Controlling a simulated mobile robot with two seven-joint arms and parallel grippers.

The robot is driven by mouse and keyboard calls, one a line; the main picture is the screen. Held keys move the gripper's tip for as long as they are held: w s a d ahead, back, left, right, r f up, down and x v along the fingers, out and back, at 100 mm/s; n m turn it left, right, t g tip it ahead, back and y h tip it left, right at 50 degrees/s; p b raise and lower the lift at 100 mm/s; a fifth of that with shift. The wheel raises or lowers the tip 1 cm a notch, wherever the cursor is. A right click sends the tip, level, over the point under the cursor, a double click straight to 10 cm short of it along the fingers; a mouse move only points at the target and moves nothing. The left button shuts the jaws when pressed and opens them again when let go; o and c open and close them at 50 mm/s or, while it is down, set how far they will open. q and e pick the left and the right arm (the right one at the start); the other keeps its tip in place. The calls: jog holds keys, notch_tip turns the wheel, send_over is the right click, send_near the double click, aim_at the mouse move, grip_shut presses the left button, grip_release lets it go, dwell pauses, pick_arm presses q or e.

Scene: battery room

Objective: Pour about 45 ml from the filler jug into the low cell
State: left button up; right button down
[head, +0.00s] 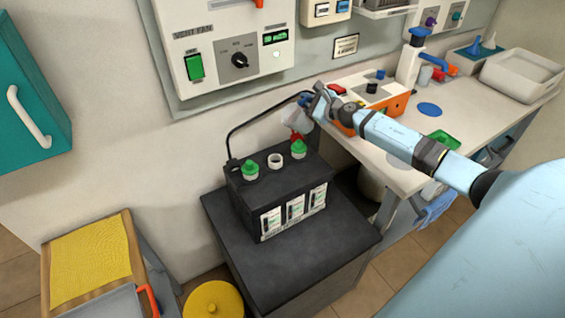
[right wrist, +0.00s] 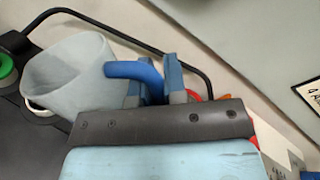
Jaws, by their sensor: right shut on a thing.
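The black battery (head: 240,195) stands on a dark cabinet. Its middle cell neck (head: 275,160) is white and uncapped; green caps (head: 250,168) sit on either side. My right gripper (head: 312,108) is shut on the blue handle of the whitish filler jug (head: 296,121), held above the battery's back right part. In the right wrist view the jug (right wrist: 75,75) looks tilted, its mouth to the left, with the open white neck (right wrist: 40,108) partly hidden beneath its lip. The blue handle (right wrist: 135,72) lies at the fingers (right wrist: 155,85). No stream or liquid level is clear. My left gripper is not in view.
A black cable (head: 255,117) arches behind the battery. A red part (head: 297,138) shows beside the right cap. The workbench (head: 400,178) at right carries an orange-and-white device (head: 393,105) and a grey bin (head: 520,75). Three level windows (head: 295,208) face front.

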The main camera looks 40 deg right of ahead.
jog(key=shift+w+a+f+b, duration=0.15)
jog(key=shift+w+f+b, duration=0.2)
jog(key=shift+w, duration=0.15)
jog(key=shift+w+f+m+b, duration=0.1)
jog(key=shift+m+b, duration=0.2)
jog(key=shift+s+d+r, duration=0.2)
jog(key=shift+s+d, duration=0.1)
jog(key=shift+s, duration=0.05)
jog(key=shift+w+a, duration=0.15)
jog(key=shift+a, duration=0.05)
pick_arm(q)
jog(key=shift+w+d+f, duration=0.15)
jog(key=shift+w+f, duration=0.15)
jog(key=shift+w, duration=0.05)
pick_arm(e)
jog(key=shift+d, duration=0.1)
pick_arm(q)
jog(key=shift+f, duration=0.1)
